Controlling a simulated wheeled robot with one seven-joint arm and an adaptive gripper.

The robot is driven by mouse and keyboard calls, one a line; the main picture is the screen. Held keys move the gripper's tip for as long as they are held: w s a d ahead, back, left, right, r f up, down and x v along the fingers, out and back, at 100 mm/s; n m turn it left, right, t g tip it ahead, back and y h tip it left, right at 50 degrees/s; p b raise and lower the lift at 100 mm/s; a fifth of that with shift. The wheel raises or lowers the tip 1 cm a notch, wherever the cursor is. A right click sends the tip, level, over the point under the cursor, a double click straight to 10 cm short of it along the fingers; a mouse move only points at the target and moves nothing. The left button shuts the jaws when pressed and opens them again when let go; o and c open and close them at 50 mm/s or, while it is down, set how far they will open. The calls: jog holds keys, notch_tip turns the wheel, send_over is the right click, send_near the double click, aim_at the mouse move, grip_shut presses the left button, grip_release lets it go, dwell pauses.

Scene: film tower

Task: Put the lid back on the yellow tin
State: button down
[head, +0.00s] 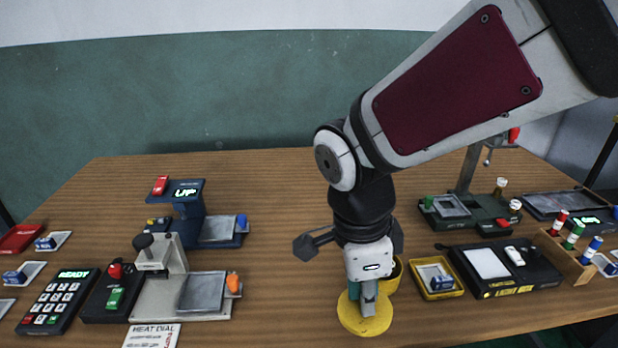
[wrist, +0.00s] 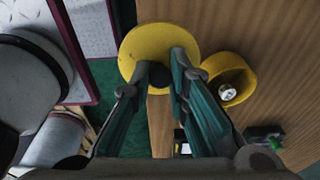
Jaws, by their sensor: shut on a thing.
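My gripper (head: 369,290) is shut on the dark knob of the round yellow lid (head: 350,322). The lid hangs roughly flat below my fingers, in front of the yellow tin (head: 396,278) and apart from it. In the wrist view my fingertips (wrist: 162,76) meet at the knob, and the lid (wrist: 138,42) spreads beyond them. The tin (wrist: 241,90) is open there, to the right of the lid, with a small pale metallic thing inside. In the head view my gripper and the lid hide much of the tin.
A yellow tray (head: 457,293) with a blue-and-white item stands just right of the tin. A black light box (head: 500,287) and a wooden rack (head: 563,262) of coloured bottles are further right. A grey-plated device (head: 160,300) stands left; bare wood (head: 275,285) lies between.

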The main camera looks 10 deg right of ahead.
jog(key=w+d+r+p, duration=0.4)
jog(key=w+d+p, duration=0.25)
jog(key=w, duration=0.25)
jog(key=shift+w+f+b, duration=0.2)
jog(key=shift+f+b, duration=0.5)
jog(key=shift+f, duration=0.3)
jog(key=shift+w+f+b, duration=0.2)
jog(key=shift+f+b, duration=0.55)
jog(key=shift+f, duration=0.3)
jog(key=shift+w+f+b, duration=0.2)
jog(key=shift+f+b, duration=0.5)
jog(key=shift+f, duration=0.3)
jog(key=shift+d+f+p, duration=0.1)
jog(key=shift+f+p, duration=0.05)
jog(key=shift+p, duration=0.25)
dwell(0.4)
jog(key=c, duration=1)
grip_release()
